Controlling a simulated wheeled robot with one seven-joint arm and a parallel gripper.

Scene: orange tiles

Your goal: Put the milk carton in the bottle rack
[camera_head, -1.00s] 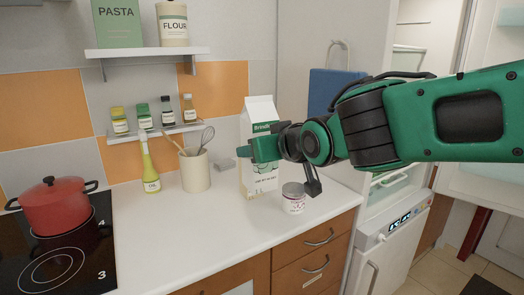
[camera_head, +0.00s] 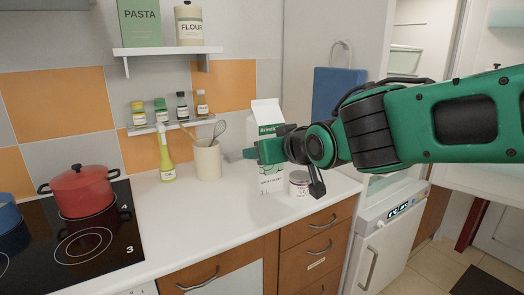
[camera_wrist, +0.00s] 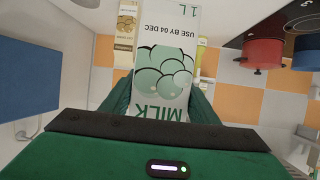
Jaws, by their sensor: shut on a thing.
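The milk carton (camera_head: 270,178) is tall and white with green print and stands upright in my gripper (camera_head: 262,151), over the right part of the counter. My gripper is shut on it from the right side. In the wrist view the carton (camera_wrist: 165,45) fills the middle between the green fingers, its MILK print upside down. I cannot tell whether its base touches the counter. I cannot make out the bottle rack. The white fridge (camera_head: 388,235) stands at the right with its upper part open, partly hidden by my arm.
A small jar (camera_head: 299,183) stands just right of the carton. A utensil holder (camera_head: 207,160) and oil bottle (camera_head: 166,160) are to its left. A red pot (camera_head: 85,192) sits on the hob. A blue board (camera_head: 338,92) hangs behind my arm. The front counter is clear.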

